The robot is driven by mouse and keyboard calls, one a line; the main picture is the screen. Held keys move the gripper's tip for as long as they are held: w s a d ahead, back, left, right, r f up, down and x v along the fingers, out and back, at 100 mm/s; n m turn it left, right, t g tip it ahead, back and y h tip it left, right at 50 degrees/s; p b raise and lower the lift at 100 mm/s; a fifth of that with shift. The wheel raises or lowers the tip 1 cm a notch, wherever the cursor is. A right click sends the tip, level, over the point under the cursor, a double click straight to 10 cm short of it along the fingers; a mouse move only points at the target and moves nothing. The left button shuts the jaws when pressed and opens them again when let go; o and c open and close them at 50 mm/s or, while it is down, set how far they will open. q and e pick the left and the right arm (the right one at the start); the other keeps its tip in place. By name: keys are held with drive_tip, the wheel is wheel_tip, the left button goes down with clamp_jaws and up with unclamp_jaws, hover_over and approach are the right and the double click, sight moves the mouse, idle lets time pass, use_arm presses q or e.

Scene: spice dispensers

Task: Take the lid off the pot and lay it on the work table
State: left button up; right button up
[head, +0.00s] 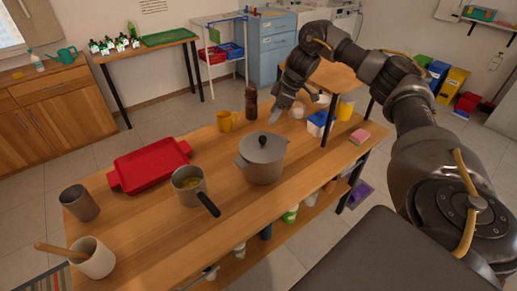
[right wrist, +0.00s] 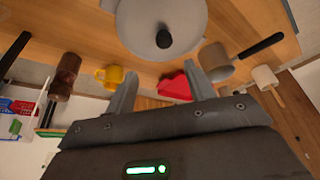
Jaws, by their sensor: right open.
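A grey pot (head: 262,172) stands on the wooden work table (head: 225,225). Its grey lid (head: 262,148) sits on top, with a dark round knob (head: 263,141) in the middle. In the right wrist view the lid (right wrist: 178,15) and its knob (right wrist: 164,39) show at the top centre, beyond the fingertips. My right gripper (head: 277,110) is above the table, behind and slightly right of the pot in the head view. Its fingers (right wrist: 158,82) are apart with nothing between them, and it does not touch the lid. My left gripper is not in view.
A saucepan (head: 188,185) with a dark handle and a red tray (head: 150,165) stand left of the pot. A yellow mug (head: 227,121) and a brown grinder (head: 251,103) stand behind it. Bare tabletop lies in front of the pot. A raised shelf (head: 325,75) is at the right.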

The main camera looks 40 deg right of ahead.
drive_tip(key=b, duration=0.1)
hover_over(264, 137)
drive_tip(key=d, duration=0.2)
drive_tip(key=f, duration=0.5)
drive_tip(key=shift+s+a+f, duration=0.1)
drive_tip(key=shift+s+a, duration=0.1)
drive_tip(key=shift+s, duration=0.05)
drive_tip(key=shift+s+a+f, duration=0.1)
drive_tip(key=shift+s+a, duration=0.05)
drive_tip(key=shift+s, duration=0.05)
drive_tip(key=x, duration=0.1)
drive_tip(key=p+x, duration=0.1)
drive_tip(key=x, duration=0.1)
drive_tip(key=shift+s+a+f+p, duration=0.1)
drive_tip(key=shift+s+f+p, duration=0.15)
drive_tip(key=shift+f+p, duration=0.15)
drive_tip(key=shift+w+a+f, duration=0.15)
drive_tip(key=shift+w+f, duration=0.1)
drive_tip(key=shift+f, duration=0.3)
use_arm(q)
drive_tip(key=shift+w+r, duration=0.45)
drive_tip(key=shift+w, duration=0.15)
use_arm(e)
drive_tip(key=c, duration=1.1)
